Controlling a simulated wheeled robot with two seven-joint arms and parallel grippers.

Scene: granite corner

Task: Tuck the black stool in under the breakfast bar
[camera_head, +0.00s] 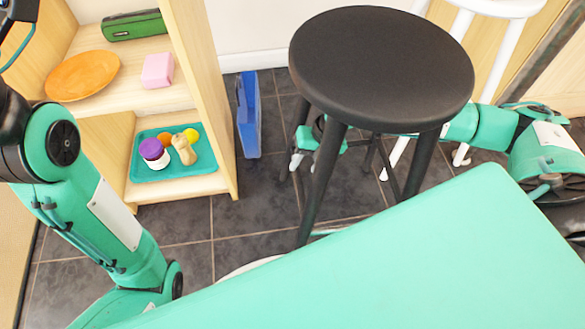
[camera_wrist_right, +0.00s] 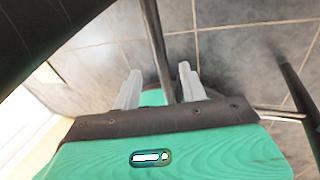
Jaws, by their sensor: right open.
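The black stool (camera_head: 381,68) stands upright on the dark tiled floor, its round seat right of centre in the head view. My right arm passes behind its legs, below the seat. My right gripper (camera_head: 297,161) shows beside the stool's left legs, partly hidden by them. In the right wrist view, the open right gripper (camera_wrist_right: 159,79) has a dark stool leg (camera_wrist_right: 154,40) running between its two grey fingers; I cannot tell whether they touch it. My left arm is at the left, but its gripper is out of sight. I cannot clearly make out the breakfast bar.
A white stool (camera_head: 497,8) stands behind at the upper right, near a pale wooden panel (camera_head: 540,40). A wooden shelf unit (camera_head: 207,100) at the left holds a teal tray (camera_head: 143,198) and other items. A blue panel (camera_head: 248,115) stands beside it.

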